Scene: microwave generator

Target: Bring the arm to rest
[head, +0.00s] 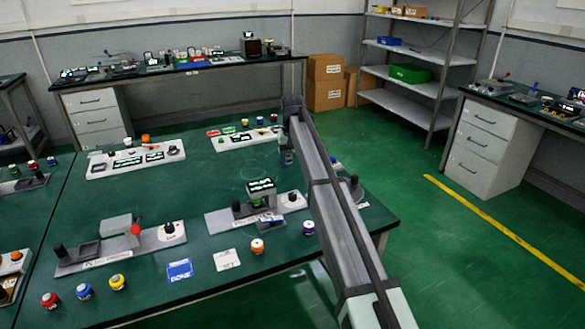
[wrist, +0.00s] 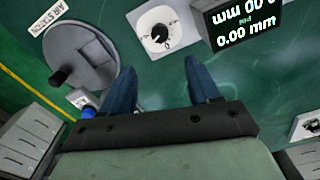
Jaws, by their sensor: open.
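My arm (head: 335,200) reaches from the lower right of the head view out over the right part of the green table (head: 225,178). In the head view my gripper (head: 286,156) is at the arm's far end, small and partly hidden by the arm. In the wrist view my gripper (wrist: 163,85) has its two blue fingers apart, with nothing between them but green table surface. Below the fingers, beyond their tips, is a white plate with a round dial (wrist: 158,32). A dark display reading 0.00 mm (wrist: 240,25) stands to its right.
A grey round device with a black knob (wrist: 80,60) lies left of the fingers, by an "AIR STATION" label (wrist: 48,17). Fixtures, several coloured-capped jars (head: 84,291) and a blue card (head: 179,270) stand on the table. Green floor is clear at right; drawers (head: 485,145) stand beyond.

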